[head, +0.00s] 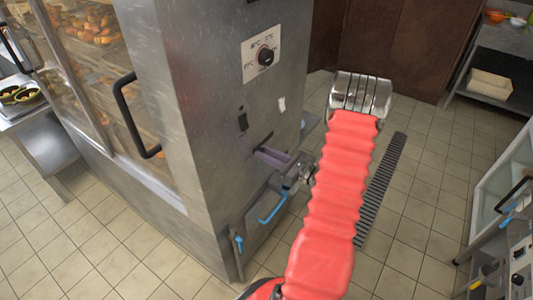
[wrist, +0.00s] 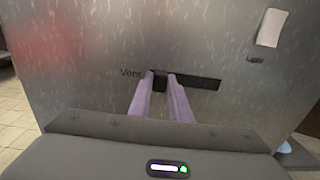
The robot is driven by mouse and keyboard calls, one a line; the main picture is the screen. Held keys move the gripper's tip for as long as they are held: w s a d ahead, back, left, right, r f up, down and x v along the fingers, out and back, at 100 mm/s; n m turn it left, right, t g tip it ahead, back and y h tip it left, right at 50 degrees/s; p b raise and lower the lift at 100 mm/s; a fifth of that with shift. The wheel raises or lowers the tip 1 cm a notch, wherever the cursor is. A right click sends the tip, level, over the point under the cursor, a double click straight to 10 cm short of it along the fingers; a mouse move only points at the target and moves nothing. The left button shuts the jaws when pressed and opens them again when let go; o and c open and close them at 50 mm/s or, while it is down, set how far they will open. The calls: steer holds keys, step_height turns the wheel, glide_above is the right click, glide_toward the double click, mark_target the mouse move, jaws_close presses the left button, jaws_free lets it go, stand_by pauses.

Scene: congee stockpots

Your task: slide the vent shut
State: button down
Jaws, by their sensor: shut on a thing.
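The vent is a dark horizontal slot (wrist: 203,83) in the steel side of a tall cabinet, with the word "Vent" printed at its left. A small black slider tab (wrist: 159,85) is at the slot's left end, next to the label, and the dark slot stretches to its right. My gripper (wrist: 160,77) has its two purple fingers on either side of the tab, shut on it. In the head view my gripper (head: 262,153) reaches the cabinet side from the right, just below the slot; the tab is hidden there.
The steel cabinet (head: 215,95) has a dial (head: 265,56) above the vent and a glass door with a black handle (head: 133,118). A blue-handled fitting (head: 272,207) sits below my gripper. A white tag (wrist: 270,28) is at upper right in the wrist view. A floor grate (head: 382,185) lies behind my arm.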

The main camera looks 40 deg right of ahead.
steer(key=c, duration=1.9)
jaws_free()
steer(key=shift+a, duration=0.4)
steer(key=shift+o, duration=1.3)
steer(key=shift+d, duration=0.15)
steer(key=s+d, duration=0.2)
steer(key=s, duration=1.1)
steer(key=shift+s+d, duration=0.25)
steer(key=shift+d, duration=0.05)
steer(key=shift+f, duration=0.1)
